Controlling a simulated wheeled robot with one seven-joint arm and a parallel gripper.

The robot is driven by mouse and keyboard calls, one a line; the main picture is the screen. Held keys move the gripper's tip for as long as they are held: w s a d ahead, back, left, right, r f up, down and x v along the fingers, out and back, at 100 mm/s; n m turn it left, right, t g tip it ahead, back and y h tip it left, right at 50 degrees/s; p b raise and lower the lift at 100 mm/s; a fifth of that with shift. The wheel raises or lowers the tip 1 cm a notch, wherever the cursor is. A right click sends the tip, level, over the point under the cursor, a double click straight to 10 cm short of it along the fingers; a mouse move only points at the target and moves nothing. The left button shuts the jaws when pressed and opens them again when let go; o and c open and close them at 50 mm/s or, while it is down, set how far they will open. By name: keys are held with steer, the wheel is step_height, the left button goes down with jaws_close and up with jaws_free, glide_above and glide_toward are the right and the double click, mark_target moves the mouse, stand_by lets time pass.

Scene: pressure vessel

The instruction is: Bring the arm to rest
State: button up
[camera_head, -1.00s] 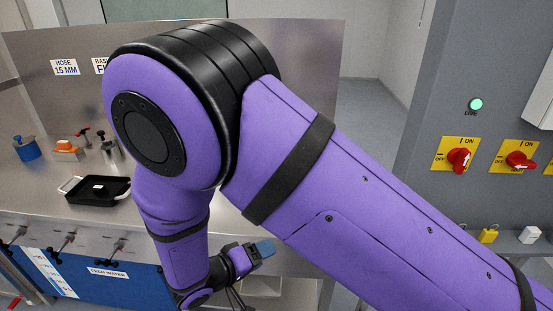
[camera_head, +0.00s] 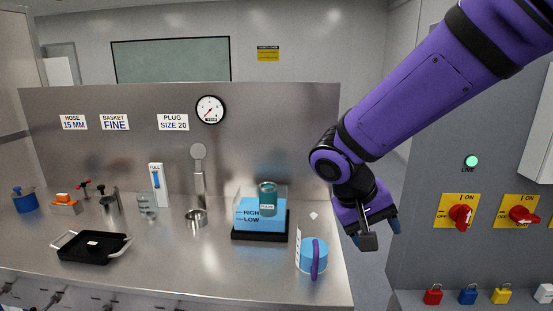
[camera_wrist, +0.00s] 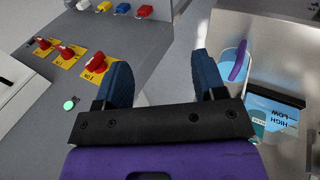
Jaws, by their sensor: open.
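My purple arm reaches in from the upper right in the head view. My gripper (camera_head: 378,232) hangs at the right end of the steel bench, above and to the right of the blue jug with the purple handle (camera_head: 313,257), apart from it. In the wrist view my gripper (camera_wrist: 162,82) shows two blue fingertips spread wide with nothing between them. The jug (camera_wrist: 235,65) lies to the right of the fingers there. The grey switch panel (camera_wrist: 95,35) lies beyond and to the left of them.
The bench (camera_head: 190,262) holds a black tray (camera_head: 90,247), a clear tank marked HIGH and LOW (camera_head: 262,213), a small steel cup (camera_head: 196,219) and several fittings. The grey cabinet (camera_head: 440,150) at right carries red switches (camera_head: 461,214) and coloured padlocks (camera_head: 468,294). A floor gap lies between bench and cabinet.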

steer(key=s+d+r+t+y, duration=0.4)
steer(key=s+d+r, duration=0.7)
steer(key=s, duration=0.4)
steer(key=shift+d+r+t+y, duration=0.25)
steer(key=shift+d+y, duration=0.25)
steer(key=shift+y, duration=0.4)
